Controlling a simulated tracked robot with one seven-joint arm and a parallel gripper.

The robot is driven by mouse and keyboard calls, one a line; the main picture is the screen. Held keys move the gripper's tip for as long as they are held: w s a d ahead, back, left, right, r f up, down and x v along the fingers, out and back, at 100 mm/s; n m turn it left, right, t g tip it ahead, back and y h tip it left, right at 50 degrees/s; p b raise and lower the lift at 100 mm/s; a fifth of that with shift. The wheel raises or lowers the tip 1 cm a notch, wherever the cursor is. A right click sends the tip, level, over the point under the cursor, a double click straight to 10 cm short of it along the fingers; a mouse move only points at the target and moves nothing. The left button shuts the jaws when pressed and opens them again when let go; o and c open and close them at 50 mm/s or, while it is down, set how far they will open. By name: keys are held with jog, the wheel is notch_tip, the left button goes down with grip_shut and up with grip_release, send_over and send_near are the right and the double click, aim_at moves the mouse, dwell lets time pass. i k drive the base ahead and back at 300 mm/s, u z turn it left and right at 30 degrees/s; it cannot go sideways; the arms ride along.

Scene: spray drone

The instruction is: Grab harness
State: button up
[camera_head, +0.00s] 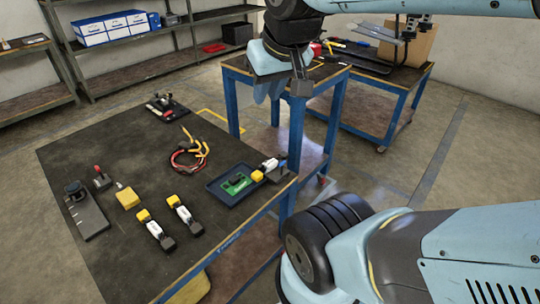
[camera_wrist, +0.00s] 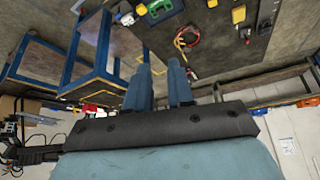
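The harness (camera_head: 188,153), a loop of red and black wires with yellow ends, lies on the dark top of the near workbench (camera_head: 120,140). It also shows in the wrist view (camera_wrist: 187,37), beyond the fingertips and a little to the right. My gripper (camera_head: 267,94) is in the air to the right of the harness in the head view, apart from it. In the wrist view my gripper (camera_wrist: 159,62) has its two blue fingers apart, with nothing between them.
A dark tray with a green circuit board (camera_head: 237,183) lies near the bench's right edge. Several yellow-and-white parts (camera_head: 155,229) and a black fixture (camera_head: 87,212) lie at the front left. A second blue-framed table (camera_head: 236,68) stands behind. Bare bench surrounds the harness.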

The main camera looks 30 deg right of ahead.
aim_at(258, 176)
jog(key=k, duration=0.5)
jog(key=z, duration=0.75)
jog(key=i, duration=0.75)
jog(key=z, duration=0.2)
